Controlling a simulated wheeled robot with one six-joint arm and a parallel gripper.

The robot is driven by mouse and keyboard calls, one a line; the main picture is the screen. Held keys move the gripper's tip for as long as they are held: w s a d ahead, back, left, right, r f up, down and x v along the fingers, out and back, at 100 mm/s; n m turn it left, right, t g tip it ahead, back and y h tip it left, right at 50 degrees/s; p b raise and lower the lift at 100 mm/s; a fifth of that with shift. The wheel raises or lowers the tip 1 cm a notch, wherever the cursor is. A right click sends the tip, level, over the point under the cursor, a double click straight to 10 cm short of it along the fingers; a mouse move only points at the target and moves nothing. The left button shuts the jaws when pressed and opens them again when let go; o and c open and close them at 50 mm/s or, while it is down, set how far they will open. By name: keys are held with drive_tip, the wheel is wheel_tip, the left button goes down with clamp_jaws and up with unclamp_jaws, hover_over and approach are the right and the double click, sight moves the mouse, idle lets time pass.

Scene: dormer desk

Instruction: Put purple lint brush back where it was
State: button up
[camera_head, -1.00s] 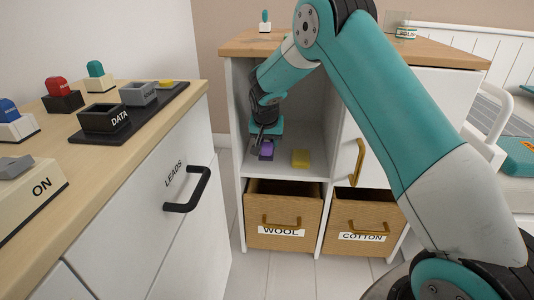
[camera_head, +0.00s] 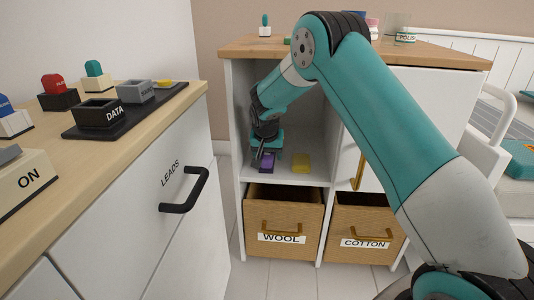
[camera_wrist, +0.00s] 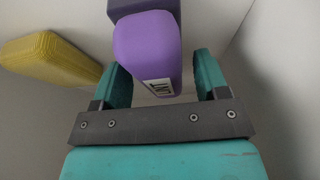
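The purple lint brush (camera_head: 267,163) is on the open shelf of the white cabinet, near its front edge and left of a yellow block. In the wrist view the brush (camera_wrist: 147,48) shows a rounded purple body, a white label partly reading "LINT", and a darker part at the top edge.
The yellow block (camera_head: 302,163) lies close to the right of the brush. Below are the WOOL drawer (camera_head: 283,222) and COTTON drawer (camera_head: 366,225). A desk (camera_head: 150,150) with holders stands at left.

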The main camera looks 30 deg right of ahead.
sight(267, 155)
drive_tip(key=p+v, duration=0.3)
drive_tip(key=v, duration=0.3)
drive_tip(key=shift+w+r, duration=0.1)
drive_tip(key=shift+r, duration=0.15)
drive_tip(key=s+a+f+p, duration=0.1)
drive_tip(key=s+a+p, duration=0.2)
drive_tip(key=s+a, duration=0.5)
drive_tip(key=s+a+r+n+g+y, duration=0.1)
drive_tip(key=s+a+r+n+y, duration=0.45)
drive_tip(key=s+r, duration=0.8)
drive_tip(key=s+a+r+n+g, duration=0.1)
drive_tip(key=s+a+r+n, duration=0.1)
drive_tip(key=s, duration=0.7)
drive_tip(key=s+a+r+n+g+y, duration=0.1)
drive_tip(key=s+a+n, duration=0.3)
drive_tip(key=s, duration=0.6)
drive_tip(key=shift+r+n+g, duration=0.4)
drive_tip(key=shift+r+n, duration=0.45)
drive_tip(key=shift+n, duration=0.4)
